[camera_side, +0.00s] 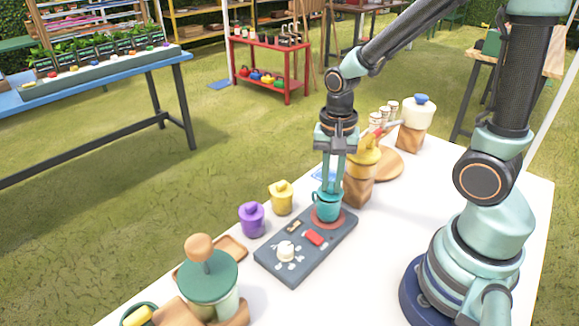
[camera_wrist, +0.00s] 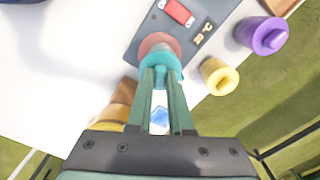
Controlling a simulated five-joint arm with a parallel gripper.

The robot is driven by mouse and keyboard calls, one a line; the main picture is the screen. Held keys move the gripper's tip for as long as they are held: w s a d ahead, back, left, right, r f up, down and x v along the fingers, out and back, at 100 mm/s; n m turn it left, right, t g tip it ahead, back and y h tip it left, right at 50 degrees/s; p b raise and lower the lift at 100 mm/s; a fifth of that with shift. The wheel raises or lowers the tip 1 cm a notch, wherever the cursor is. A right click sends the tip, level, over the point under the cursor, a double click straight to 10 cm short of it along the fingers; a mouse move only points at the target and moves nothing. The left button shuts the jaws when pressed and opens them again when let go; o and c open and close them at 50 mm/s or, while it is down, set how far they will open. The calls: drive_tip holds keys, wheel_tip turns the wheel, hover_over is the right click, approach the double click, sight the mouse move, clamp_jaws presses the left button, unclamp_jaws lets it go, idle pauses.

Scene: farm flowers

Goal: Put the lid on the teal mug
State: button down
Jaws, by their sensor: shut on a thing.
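The teal mug (camera_side: 327,208) stands upright on a round red pad (camera_side: 341,222) at the far end of a dark grey panel (camera_side: 289,272). It also shows in the wrist view (camera_wrist: 160,63), with the red pad (camera_wrist: 157,40) beyond it. My gripper (camera_side: 329,188) points straight down over the mug, and its fingertips (camera_wrist: 161,75) meet at the mug's top. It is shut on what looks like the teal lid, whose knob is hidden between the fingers. The lid is at the mug's mouth; I cannot tell whether it rests fully on the rim.
A yellow lidded mug (camera_side: 281,198) and a purple one (camera_side: 251,219) stand left of the panel. The panel bears a red switch (camera_side: 314,238) and a white dial (camera_side: 286,251). A yellow pot (camera_side: 366,160) on a wooden block stands close behind my gripper. A green-lidded jar (camera_side: 208,278) stands in front.

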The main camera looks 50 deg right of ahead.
drive_tip(key=shift+c, duration=1.3)
unclamp_jaws()
drive_tip(key=shift+r, duration=3.5)
clamp_jaws()
